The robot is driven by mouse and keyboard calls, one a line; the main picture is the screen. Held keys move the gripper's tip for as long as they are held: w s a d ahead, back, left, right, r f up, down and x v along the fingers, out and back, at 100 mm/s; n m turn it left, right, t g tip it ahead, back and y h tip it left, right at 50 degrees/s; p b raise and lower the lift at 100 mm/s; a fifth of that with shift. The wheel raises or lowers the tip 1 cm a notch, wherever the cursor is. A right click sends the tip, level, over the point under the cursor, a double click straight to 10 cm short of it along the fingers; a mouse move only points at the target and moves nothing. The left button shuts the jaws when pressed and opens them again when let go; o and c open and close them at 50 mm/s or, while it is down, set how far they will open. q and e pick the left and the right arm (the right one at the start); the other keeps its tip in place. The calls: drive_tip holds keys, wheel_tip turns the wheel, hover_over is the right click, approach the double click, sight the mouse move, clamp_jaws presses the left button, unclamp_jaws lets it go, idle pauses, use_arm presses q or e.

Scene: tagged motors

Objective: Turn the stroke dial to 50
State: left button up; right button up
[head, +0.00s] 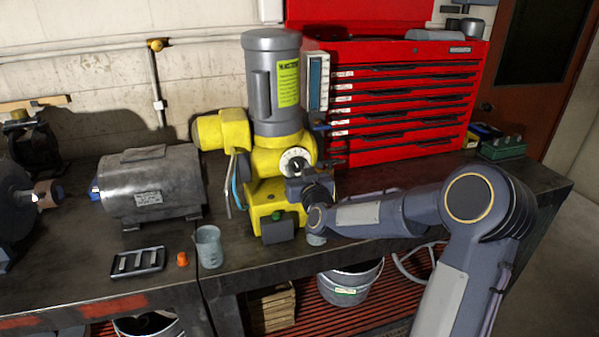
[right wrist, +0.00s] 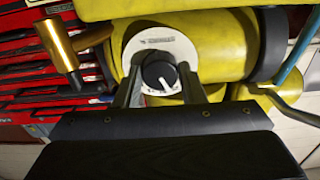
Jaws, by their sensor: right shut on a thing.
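The stroke dial is a white round scale plate (head: 296,161) with a black knob, on the front of a yellow pump (head: 265,190) with a grey motor on top. In the right wrist view the black knob (right wrist: 160,76) carries a white pointer line, and the scale plate (right wrist: 160,42) shows behind it. My right gripper (right wrist: 158,85) is shut on the knob, one finger on each side. In the head view my right gripper (head: 297,176) reaches the dial from the right and covers part of it. The scale numbers are too small to read. My left gripper is not in view.
A grey motor (head: 150,185), a black tray (head: 138,262), an orange item (head: 183,259) and a beaker (head: 208,246) stand on the bench to the left. A red tool chest (head: 400,100) is behind. A brass fitting (right wrist: 58,45) sticks out near the dial.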

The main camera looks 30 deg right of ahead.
drive_tip(key=m+b, duration=0.1)
drive_tip(key=b, duration=0.2)
drive_tip(key=m+b, duration=0.2)
drive_tip(key=b, duration=0.1)
drive_tip(key=shift+f, duration=0.35)
drive_tip(key=shift+r+m+b, duration=0.1)
drive_tip(key=shift+m+b, duration=0.4)
drive_tip(key=shift+m, duration=0.1)
drive_tip(key=shift+r+m, duration=0.2)
drive_tip(key=shift+m, duration=0.1)
drive_tip(key=o, duration=1)
drive_tip(key=shift+s, duration=0.1)
